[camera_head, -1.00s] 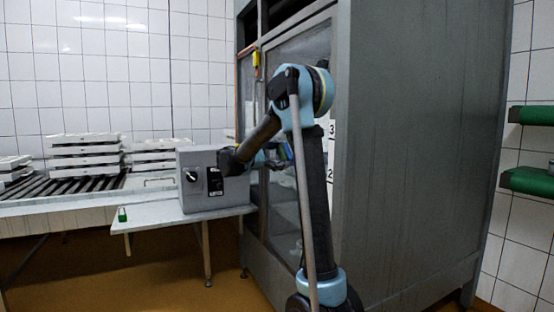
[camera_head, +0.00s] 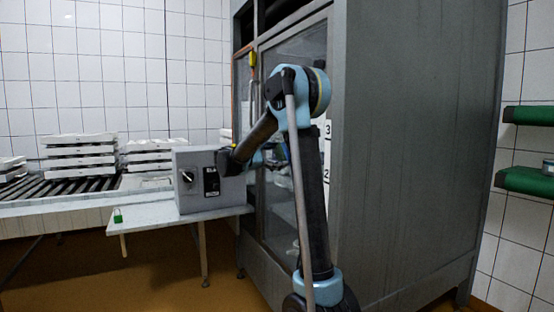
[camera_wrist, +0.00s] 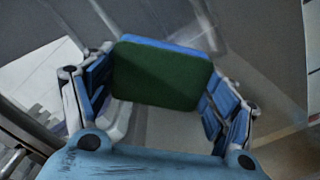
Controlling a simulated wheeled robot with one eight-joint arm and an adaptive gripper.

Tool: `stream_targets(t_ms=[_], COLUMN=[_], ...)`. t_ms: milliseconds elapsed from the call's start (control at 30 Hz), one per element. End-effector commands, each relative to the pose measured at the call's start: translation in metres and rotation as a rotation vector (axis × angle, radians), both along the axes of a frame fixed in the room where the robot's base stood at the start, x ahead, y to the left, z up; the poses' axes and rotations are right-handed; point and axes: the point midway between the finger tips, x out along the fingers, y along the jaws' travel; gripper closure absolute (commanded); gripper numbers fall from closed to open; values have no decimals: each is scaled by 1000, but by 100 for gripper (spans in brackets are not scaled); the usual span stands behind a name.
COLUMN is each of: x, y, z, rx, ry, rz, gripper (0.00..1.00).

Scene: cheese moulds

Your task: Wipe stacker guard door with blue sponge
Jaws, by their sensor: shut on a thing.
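The blue sponge (camera_wrist: 160,74) has a dark green pad on the face turned to the wrist camera and a blue edge at its far side. My gripper (camera_wrist: 163,80) is shut on it, with blue-padded fingers on both sides. In the head view my gripper (camera_head: 276,158) is partly hidden behind my arm, in front of the stacker's front. The stacker guard door (camera_head: 300,52) is a framed clear panel on the grey cabinet. The sponge is close to a clear, greyish panel in the wrist view; I cannot tell whether it touches.
A grey control box (camera_head: 208,180) with a black knob stands on a side table (camera_head: 150,217) left of the door. A small green item (camera_head: 117,215) lies at the table's edge. Stacked white moulds (camera_head: 80,157) sit on a roller conveyor. Green shelves (camera_head: 525,180) hang at right.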

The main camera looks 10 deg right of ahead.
Motion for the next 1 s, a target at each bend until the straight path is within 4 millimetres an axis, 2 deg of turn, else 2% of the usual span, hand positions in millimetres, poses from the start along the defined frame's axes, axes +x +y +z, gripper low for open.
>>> stream_targets(t_ms=[700, 1000], x=[3, -12], y=[-9, -13], z=[0, 0], rx=[0, 0], ry=[0, 0], rz=[1, 1], gripper=[44, 44])
